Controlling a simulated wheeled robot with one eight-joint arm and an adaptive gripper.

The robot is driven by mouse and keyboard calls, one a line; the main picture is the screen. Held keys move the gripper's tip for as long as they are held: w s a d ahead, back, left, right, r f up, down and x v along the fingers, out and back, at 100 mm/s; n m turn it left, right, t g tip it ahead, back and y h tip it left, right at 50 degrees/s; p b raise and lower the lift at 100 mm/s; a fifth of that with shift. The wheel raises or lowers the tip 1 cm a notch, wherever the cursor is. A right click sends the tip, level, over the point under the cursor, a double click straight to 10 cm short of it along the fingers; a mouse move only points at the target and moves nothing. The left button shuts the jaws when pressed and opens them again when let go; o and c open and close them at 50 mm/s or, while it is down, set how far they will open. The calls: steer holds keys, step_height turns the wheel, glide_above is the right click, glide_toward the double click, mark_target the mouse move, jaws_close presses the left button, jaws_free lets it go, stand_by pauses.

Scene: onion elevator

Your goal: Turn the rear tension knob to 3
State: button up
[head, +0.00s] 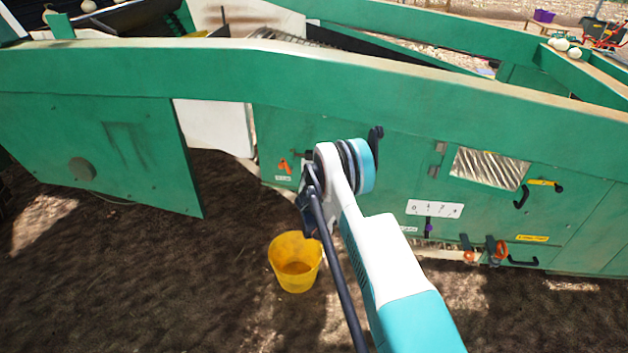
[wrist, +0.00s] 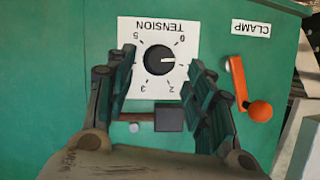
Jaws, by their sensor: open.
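The tension knob (wrist: 159,60) is a round black dial on a white plate (wrist: 129,35) marked TENSION, which appears upside down in the wrist view. Its white pointer line points to the right of the picture, between the 0 and the 2; the number there is hidden by a finger. The 3 shows at the plate's lower left. My gripper (wrist: 161,66) is open, with one finger on each side of the knob and nothing between them that I can see held. In the head view my gripper (head: 309,193) is by the green panel, and the knob is hidden.
An orange clamp handle (wrist: 247,90) is close to the right finger in the wrist view. A dark block (wrist: 168,117) on a rod is below the dial. A yellow bucket (head: 295,262) stands on the soil, and a numbered lever plate (head: 435,209) is farther right.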

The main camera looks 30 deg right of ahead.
steer(key=shift+b+x, duration=0.55)
steer(key=shift+x, duration=1.6)
steer(key=shift+s, duration=0.1)
steer(key=c, duration=1.1)
steer(key=shift+o, duration=0.2)
